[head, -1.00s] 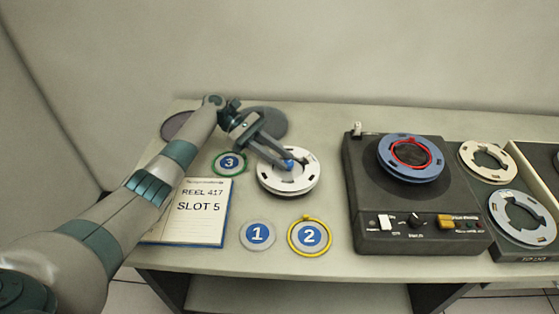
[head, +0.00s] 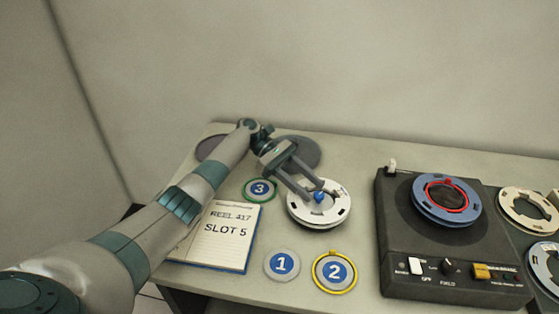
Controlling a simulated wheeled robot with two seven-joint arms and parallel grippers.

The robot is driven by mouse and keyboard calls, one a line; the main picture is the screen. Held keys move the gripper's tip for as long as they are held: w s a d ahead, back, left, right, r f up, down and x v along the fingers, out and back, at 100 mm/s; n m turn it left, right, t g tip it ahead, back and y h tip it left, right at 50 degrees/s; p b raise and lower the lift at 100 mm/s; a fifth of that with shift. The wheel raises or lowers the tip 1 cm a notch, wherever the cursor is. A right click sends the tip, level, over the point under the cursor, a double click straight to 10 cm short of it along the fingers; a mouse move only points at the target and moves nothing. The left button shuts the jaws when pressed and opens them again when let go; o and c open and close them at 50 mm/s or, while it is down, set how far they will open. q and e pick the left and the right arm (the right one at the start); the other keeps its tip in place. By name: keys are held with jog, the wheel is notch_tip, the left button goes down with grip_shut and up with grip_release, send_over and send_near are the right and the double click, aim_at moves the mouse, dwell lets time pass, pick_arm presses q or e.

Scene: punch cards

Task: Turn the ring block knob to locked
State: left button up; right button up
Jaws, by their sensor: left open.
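The white ring block (head: 333,214) lies on the table in the middle of the head view. A small blue knob (head: 319,197) stands at its centre. My left gripper (head: 313,192) reaches in from the upper left, open, with its fingertips just beside the knob. I cannot tell whether a finger touches the knob. The knob's locked or unlocked marking is too small to read. My right gripper is out of view.
A notebook (head: 227,232) reads "REEL 417 SLOT 5". Numbered discs 1 (head: 282,264), 2 (head: 334,272) and 3 (head: 260,188) lie around the ring block. A dark machine (head: 395,262) bearing a blue reel (head: 424,211) stands to the right, with pale reels (head: 523,222) beyond it.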

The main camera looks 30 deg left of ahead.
pick_arm(q)
jog(key=b+v, duration=0.1)
jog(key=v, duration=0.3)
jog(key=shift+a+f, duration=0.1)
jog(key=shift+f, duration=0.05)
jog(key=b+v, duration=0.4)
jog(key=v, duration=0.8)
jog(key=shift+b, duration=0.35)
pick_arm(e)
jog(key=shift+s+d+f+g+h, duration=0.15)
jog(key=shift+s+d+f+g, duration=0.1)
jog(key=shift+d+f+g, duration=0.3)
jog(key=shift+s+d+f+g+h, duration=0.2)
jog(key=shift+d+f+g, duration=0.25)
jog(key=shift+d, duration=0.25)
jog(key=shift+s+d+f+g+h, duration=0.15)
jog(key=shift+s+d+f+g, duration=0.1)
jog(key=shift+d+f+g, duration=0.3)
pick_arm(q)
jog(key=shift+a, duration=0.1)
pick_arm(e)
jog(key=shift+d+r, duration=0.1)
